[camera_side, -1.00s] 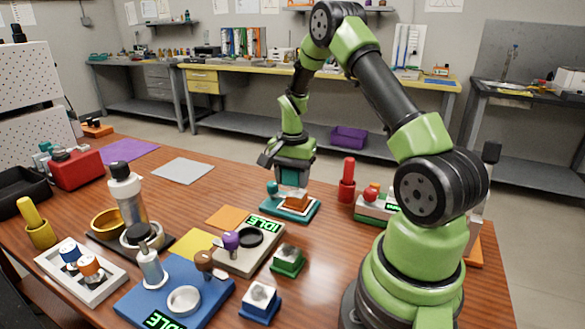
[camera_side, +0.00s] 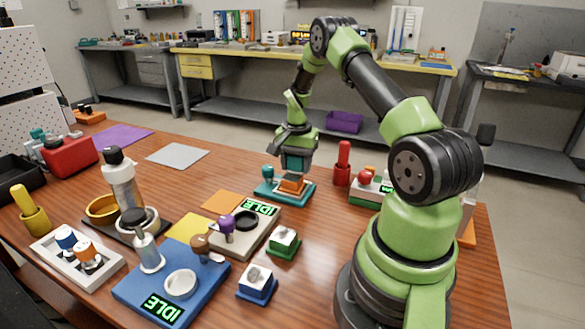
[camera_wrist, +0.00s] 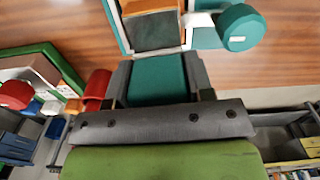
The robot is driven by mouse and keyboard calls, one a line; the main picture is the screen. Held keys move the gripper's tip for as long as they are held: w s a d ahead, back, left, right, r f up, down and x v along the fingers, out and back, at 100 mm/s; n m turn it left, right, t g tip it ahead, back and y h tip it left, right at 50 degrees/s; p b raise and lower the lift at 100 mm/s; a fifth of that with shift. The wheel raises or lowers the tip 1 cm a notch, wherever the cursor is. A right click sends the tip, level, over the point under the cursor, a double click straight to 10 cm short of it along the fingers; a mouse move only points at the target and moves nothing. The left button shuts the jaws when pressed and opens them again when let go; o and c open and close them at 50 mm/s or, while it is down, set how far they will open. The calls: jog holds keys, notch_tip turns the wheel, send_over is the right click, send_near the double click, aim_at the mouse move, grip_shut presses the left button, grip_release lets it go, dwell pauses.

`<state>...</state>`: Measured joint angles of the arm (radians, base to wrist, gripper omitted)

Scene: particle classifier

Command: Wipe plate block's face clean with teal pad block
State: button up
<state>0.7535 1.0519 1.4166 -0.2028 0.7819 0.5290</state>
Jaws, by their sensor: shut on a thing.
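My gripper (camera_side: 296,168) is shut on the teal pad block (camera_wrist: 158,80), which fills the space between the jaws in the wrist view. The pad is above the back of a teal stand (camera_side: 264,194) in the side view. On that stand sits the plate block (camera_side: 292,186), orange and white; its dark grey face shows in the wrist view (camera_wrist: 155,32), just beyond the pad. A teal knob (camera_side: 267,173) stands on the stand's left corner. I cannot tell whether the pad touches the plate; the jaws hide part of the contact area.
A red post (camera_side: 342,163) and a box with a red button (camera_side: 366,190) stand to the right. A green block (camera_side: 284,242), a beige IDLE panel (camera_side: 262,232) and a blue IDLE board (camera_side: 150,290) lie nearer. An orange mat (camera_side: 222,202) is to the left.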

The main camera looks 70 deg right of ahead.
jog(key=shift+s+a, duration=0.1)
jog(key=shift+a, duration=2.9)
notch_tip(320, 180, up, 8)
jog(key=shift+r, duration=0.1)
